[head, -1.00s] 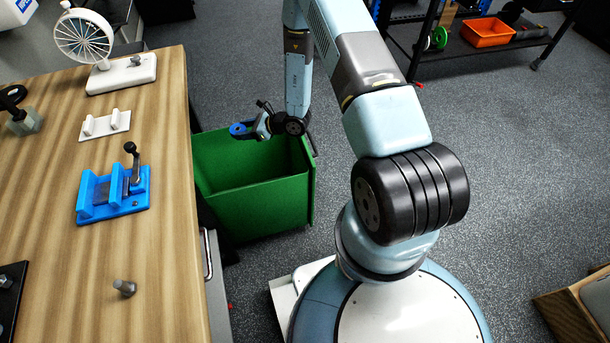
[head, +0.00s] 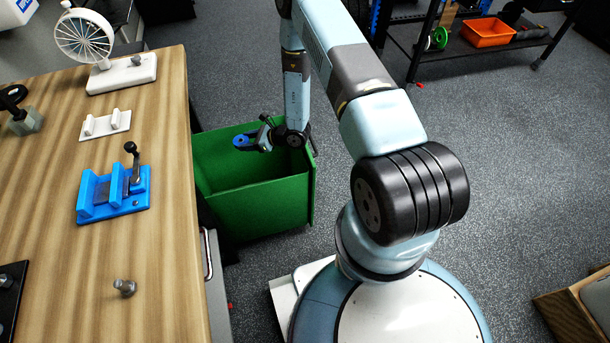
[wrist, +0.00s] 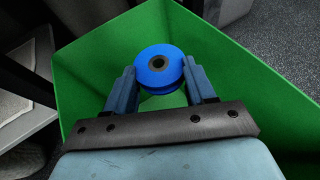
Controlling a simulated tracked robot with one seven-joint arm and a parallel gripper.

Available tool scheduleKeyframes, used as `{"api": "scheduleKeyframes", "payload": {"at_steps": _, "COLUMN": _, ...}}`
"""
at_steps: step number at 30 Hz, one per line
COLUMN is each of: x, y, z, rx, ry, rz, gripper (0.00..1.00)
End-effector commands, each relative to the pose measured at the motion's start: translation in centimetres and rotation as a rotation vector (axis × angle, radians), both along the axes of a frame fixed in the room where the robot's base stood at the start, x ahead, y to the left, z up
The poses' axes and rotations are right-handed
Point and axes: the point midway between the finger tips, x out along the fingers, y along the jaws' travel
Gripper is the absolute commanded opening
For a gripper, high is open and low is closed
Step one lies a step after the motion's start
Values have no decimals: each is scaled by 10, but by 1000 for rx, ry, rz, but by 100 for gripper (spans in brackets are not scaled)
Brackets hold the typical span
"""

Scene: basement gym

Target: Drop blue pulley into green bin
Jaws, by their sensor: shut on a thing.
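The blue pulley (wrist: 160,74) is a small grooved wheel with a dark centre hole. My gripper (wrist: 160,82) is shut on it, one finger on each side, in the wrist view. In the head view my gripper (head: 250,141) and the blue pulley (head: 241,142) are over the opening of the green bin (head: 260,208). The bin stands on the floor beside the workbench. Its green walls (wrist: 92,62) surround the pulley in the wrist view. The bin's floor is mostly hidden, and I cannot tell how far the pulley is above it.
The wooden workbench (head: 165,270) at left holds a blue vise-like fixture (head: 113,195), a white bracket (head: 105,124), a spoked wheel on a stand (head: 85,40) and a bolt (head: 124,288). A shelf with an orange tray (head: 488,32) stands at the back right. Open grey floor lies right of the bin.

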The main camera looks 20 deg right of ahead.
Motion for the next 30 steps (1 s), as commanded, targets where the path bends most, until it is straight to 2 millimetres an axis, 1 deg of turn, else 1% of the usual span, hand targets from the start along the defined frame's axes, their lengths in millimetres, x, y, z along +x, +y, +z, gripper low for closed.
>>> {"api": "scheduleKeyframes", "payload": {"at_steps": 2, "x": 0, "y": 0, "z": 0, "rx": 0, "ry": 0, "rz": 0, "gripper": 24}}
{"api": "scheduleKeyframes", "payload": {"at_steps": 3, "x": 0, "y": 0, "z": 0, "rx": 0, "ry": 0, "rz": 0, "gripper": 57}}
{"api": "scheduleKeyframes", "payload": {"at_steps": 11, "x": 0, "y": 0, "z": 0, "rx": 0, "ry": 0, "rz": 0, "gripper": 82}}
{"api": "scheduleKeyframes", "payload": {"at_steps": 12, "x": 0, "y": -1, "z": 0, "rx": 0, "ry": 0, "rz": -1, "gripper": 84}}
{"api": "scheduleKeyframes", "payload": {"at_steps": 19, "x": 0, "y": -1, "z": 0, "rx": 0, "ry": 0, "rz": -1, "gripper": 84}}
{"api": "scheduleKeyframes", "payload": {"at_steps": 22, "x": -2, "y": -5, "z": 2, "rx": -1, "ry": 1, "rz": -1, "gripper": 84}}
{"api": "scheduleKeyframes", "payload": {"at_steps": 26, "x": -9, "y": -18, "z": 8, "rx": -1, "ry": 2, "rz": -4, "gripper": 84}}
{"api": "scheduleKeyframes", "payload": {"at_steps": 30, "x": -21, "y": -40, "z": 18, "rx": -2, "ry": 1, "rz": -4, "gripper": 84}}
